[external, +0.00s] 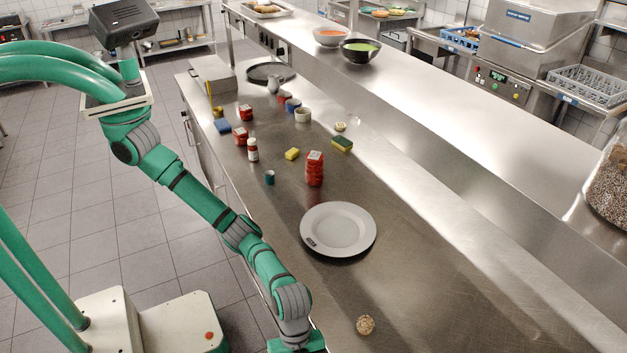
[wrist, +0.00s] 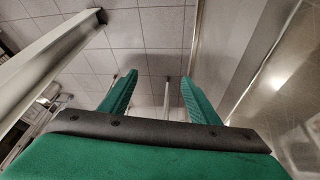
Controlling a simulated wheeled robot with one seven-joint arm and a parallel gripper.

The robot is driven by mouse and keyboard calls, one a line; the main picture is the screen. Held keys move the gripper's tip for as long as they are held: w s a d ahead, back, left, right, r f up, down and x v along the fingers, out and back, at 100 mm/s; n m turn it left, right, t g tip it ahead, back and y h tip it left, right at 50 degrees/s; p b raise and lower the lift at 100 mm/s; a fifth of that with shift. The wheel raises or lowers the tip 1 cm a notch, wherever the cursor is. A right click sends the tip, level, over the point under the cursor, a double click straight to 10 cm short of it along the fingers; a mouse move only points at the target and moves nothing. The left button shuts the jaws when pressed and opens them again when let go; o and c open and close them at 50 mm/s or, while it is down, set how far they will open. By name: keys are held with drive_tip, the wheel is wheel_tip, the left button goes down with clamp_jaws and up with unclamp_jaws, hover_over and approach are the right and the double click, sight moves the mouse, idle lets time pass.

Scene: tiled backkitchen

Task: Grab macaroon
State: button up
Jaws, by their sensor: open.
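A small round, beige, speckled piece that looks like the macaroon (external: 365,325) lies on the steel counter near the bottom of the external view. It does not show in the wrist view. My gripper (wrist: 158,88) is open in the wrist view, with its two green fingers apart and nothing between them. In the external view my wrist is at the bottom edge, left of the macaroon and apart from it, by the counter's front edge. The fingertips are cut off there.
A white plate (external: 338,230) lies on the counter (external: 430,265) beyond the macaroon. Farther back stand a red stack (external: 315,169), a sponge (external: 342,144), a bottle (external: 252,150) and small containers. A raised steel shelf (external: 455,105) runs along the right. Counter around the macaroon is clear.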

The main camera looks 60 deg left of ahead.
drive_tip(key=w+r, duration=0.3)
drive_tip(key=r, duration=0.3)
drive_tip(key=n+t, duration=0.1)
approach(365, 317)
drive_tip(key=x, duration=0.5)
drive_tip(key=shift+d+r, duration=0.15)
drive_tip(key=shift+d, duration=0.1)
drive_tip(key=x, duration=0.4)
drive_tip(key=shift+s+a+f, duration=0.1)
drive_tip(key=shift+f, duration=0.3)
drive_tip(key=shift+s+f, duration=0.15)
drive_tip(key=shift+f, duration=0.15)
drive_tip(key=c, duration=1.1)
